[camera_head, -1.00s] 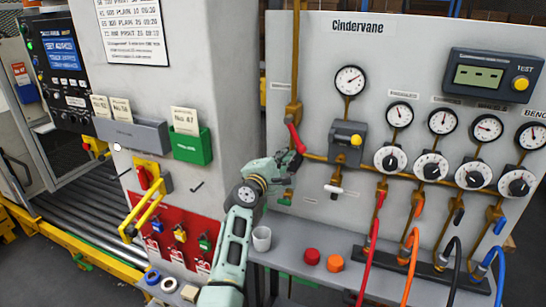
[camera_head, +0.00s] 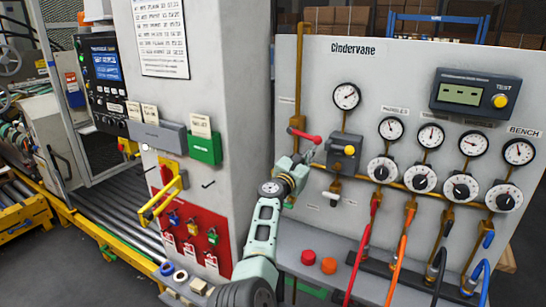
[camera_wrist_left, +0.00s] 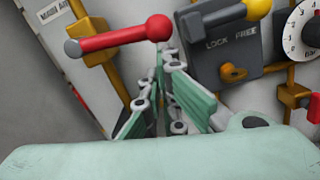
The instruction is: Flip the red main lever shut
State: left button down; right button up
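The red main lever (camera_head: 305,136) sits on the brown upright pipe at the left side of the grey Cindervane panel (camera_head: 420,62). Its handle points right, roughly level and across the pipe. In the left wrist view the lever (camera_wrist_left: 118,38) runs from its grey pivot to a rounded red end. My left gripper (camera_head: 308,158) is just below the lever's free end in the head view. In the left wrist view its fingers (camera_wrist_left: 168,68) are close together with nothing between them, and the lever end lies just beyond their tips. Whether they touch is unclear. My right gripper is not in view.
A dark lock box (camera_head: 344,152) with a yellow knob is close right of the left gripper. Gauges, dials and coloured hoses (camera_head: 400,240) fill the panel's right. A grey pillar (camera_head: 225,80) stands left.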

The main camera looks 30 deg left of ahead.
pick_arm(q)
jog(key=shift+d+r+n+p, duration=0.35)
jog(key=shift+r+n+p, duration=0.4)
jog(key=shift+n, duration=0.35)
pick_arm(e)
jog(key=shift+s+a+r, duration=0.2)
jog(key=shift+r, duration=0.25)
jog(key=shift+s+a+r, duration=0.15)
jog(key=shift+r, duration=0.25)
pick_arm(q)
jog(key=shift+w, duration=0.1)
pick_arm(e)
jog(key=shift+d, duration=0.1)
pick_arm(q)
jog(key=shift+f, duration=0.1)
